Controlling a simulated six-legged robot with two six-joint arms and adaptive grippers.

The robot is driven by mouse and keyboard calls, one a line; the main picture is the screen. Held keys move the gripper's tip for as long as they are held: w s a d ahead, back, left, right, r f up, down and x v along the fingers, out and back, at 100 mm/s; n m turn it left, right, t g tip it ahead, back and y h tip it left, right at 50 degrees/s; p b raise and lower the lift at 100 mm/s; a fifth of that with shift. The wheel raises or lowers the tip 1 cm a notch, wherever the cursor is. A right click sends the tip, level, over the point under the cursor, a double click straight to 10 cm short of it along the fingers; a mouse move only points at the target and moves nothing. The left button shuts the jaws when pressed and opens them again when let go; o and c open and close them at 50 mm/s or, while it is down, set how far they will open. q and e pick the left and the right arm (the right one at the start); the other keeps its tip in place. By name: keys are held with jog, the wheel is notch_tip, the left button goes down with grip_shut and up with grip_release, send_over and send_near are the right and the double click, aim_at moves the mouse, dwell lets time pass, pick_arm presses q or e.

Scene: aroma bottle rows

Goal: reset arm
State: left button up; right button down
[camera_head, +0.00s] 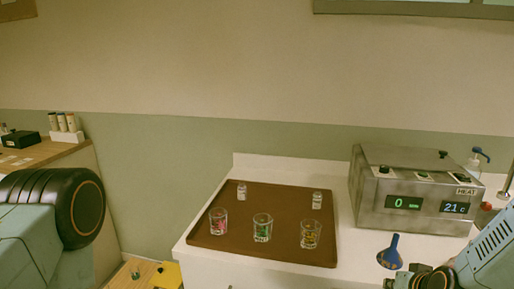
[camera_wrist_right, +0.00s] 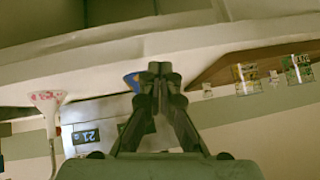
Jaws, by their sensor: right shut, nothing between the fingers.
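My right gripper shows at the lower right of the head view (camera_head: 424,281), close to the front of the white counter and below the blue funnel (camera_head: 391,252). In the right wrist view its two fingers meet at the tips (camera_wrist_right: 159,72), shut and empty. That view is upside down, and a bit of the blue funnel (camera_wrist_right: 131,81) shows behind the fingertips. Only a part of my left arm shows at the left edge of the head view; its gripper is not in view.
A brown tray (camera_head: 285,200) on the counter holds three glasses with coloured contents and two small bottles. A metal heating box (camera_head: 412,195) reading 0 and 21c stands right of it. A pump bottle (camera_head: 476,163) is behind. A wooden table (camera_head: 40,152) is at left.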

jog(key=s+a+f+n+g+b, duration=0.1)
jog(key=s+a+f+g+b, duration=0.1)
jog(key=s+f, duration=0.5)
jog(key=s+a+f+n+g+b, duration=0.1)
jog(key=s+a+f+g+b, duration=0.2)
jog(key=s+f, duration=0.5)
jog(key=s+a+f+n+g+b, duration=0.1)
jog(key=s+a+f+g, duration=0.3)
jog(key=s, duration=1.4)
notch_tip(320, 180, down, 4)
jog(key=shift+a+f+b, duration=0.25)
jog(key=shift+a+b, duration=0.15)
jog(key=shift+b, duration=0.45)
